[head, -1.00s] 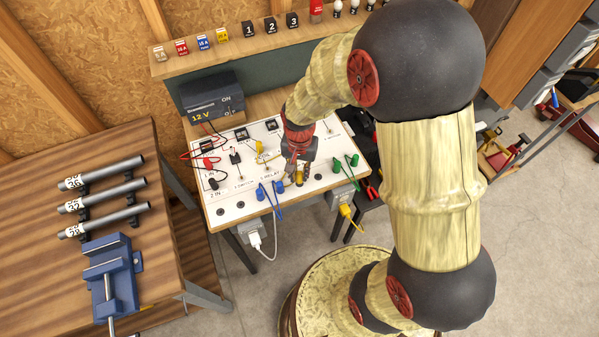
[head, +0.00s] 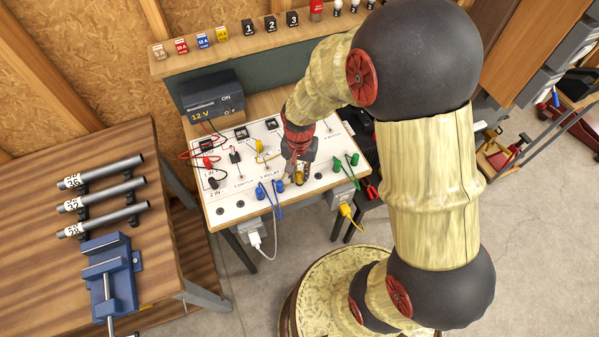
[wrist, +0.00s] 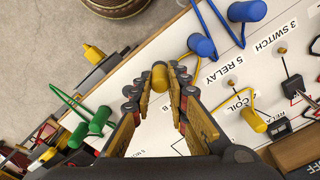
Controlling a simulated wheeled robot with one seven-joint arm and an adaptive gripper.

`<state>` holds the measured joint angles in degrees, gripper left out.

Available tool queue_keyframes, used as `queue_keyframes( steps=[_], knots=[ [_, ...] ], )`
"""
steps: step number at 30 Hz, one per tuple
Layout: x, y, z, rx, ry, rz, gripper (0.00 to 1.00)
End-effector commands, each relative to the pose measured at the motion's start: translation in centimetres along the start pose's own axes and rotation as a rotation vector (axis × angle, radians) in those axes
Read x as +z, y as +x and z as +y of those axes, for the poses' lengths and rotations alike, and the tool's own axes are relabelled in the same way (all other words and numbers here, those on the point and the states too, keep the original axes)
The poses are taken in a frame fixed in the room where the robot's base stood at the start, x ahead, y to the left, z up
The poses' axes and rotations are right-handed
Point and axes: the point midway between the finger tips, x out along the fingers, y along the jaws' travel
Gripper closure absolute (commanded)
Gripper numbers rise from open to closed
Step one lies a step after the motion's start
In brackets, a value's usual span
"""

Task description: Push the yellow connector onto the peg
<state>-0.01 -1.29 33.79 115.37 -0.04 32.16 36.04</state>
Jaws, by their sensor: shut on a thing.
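My gripper (wrist: 160,88) is shut on a yellow connector (wrist: 159,77) in the wrist view, with the fingertips on both sides of it. In the head view my gripper (head: 298,172) is low over the front part of the white board (head: 232,193), and the held yellow connector (head: 300,179) shows at its tip. A second yellow connector (wrist: 253,120) with a yellow wire sits on the board near the COIL label. The peg under the held connector is hidden, so I cannot tell whether the connector is around it.
Blue connectors (wrist: 201,46) stand on one side of my gripper and green connectors (wrist: 98,121) on the other, with loose wires. A 12 V supply (head: 211,95) stands behind the board. A workbench (head: 145,265) with pipes and a blue vise is at left.

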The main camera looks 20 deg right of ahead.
Motion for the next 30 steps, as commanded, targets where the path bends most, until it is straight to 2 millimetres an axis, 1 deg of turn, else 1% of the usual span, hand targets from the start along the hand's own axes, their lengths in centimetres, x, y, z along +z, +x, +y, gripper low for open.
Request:
queue_keyframes(
  steps=[17,22,23,30],
  knots=[
    [0.00,1.09,0.00,0.000,0.000,0.000,1.00],
    [0.01,1.05,0.00,0.000,0.000,0.000,1.00],
    [0.01,1.05,0.00,0.000,0.000,0.000,0.82],
    [0.01,1.05,0.00,0.000,0.000,0.000,0.69]
  ],
)
